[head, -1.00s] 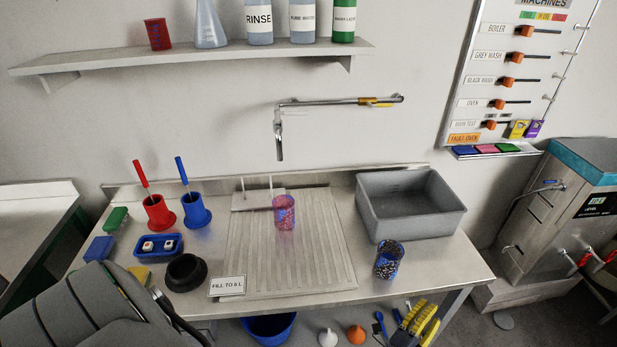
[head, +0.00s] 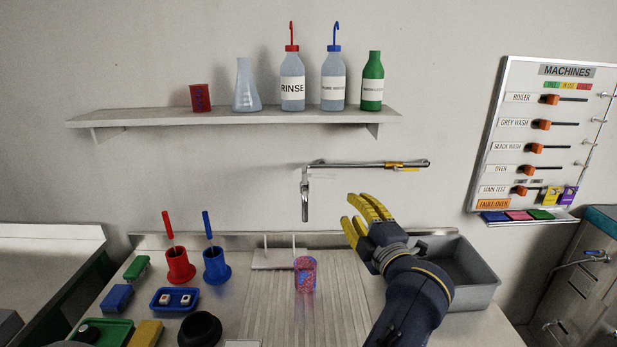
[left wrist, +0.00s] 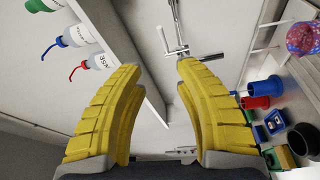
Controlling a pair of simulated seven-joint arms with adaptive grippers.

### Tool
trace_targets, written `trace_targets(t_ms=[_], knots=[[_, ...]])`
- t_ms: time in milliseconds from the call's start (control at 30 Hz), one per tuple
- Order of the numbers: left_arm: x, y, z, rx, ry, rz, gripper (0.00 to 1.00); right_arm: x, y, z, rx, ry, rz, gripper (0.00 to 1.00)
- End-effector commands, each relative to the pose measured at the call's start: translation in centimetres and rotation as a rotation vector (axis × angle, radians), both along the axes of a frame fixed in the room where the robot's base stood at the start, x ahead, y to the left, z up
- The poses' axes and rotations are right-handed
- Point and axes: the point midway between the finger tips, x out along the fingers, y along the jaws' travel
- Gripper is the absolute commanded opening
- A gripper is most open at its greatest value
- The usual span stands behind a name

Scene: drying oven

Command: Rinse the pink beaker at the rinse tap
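The pink beaker (head: 305,275), see-through and speckled, stands upright on the ribbed drainboard (head: 325,312), below the rinse tap's spout (head: 305,205) and apart from it. The tap's arm runs along the wall to an orange-yellow handle (head: 400,165). The tap (left wrist: 180,50) shows beyond the fingertips, and the pink beaker (left wrist: 303,38) at the upper right.
A shelf (head: 235,117) with bottles and a flask hangs above the tap. Red (head: 180,262) and blue (head: 216,264) brush holders and a black ring (head: 200,328) stand left of the drainboard.

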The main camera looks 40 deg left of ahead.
Motion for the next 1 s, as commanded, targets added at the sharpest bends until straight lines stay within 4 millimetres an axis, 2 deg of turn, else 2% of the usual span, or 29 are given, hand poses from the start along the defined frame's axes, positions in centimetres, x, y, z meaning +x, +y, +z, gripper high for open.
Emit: trace_targets(t_ms=[133,333,1000], knots=[[-0.2,0.3,0.7,-0.127,-0.076,-0.039,0.33,-0.1,0.0,0.0,0.000,0.001,0.000,0.00],[0.9,1.7,0.7,-0.155,-0.093,-0.048,0.33,-0.4,0.1,0.0,0.001,0.004,-0.001,0.00],[8.2,10.8,0.7,-0.150,-0.090,-0.046,0.33,-0.6,0.4,0.0,0.004,0.007,0.000,0.00]])
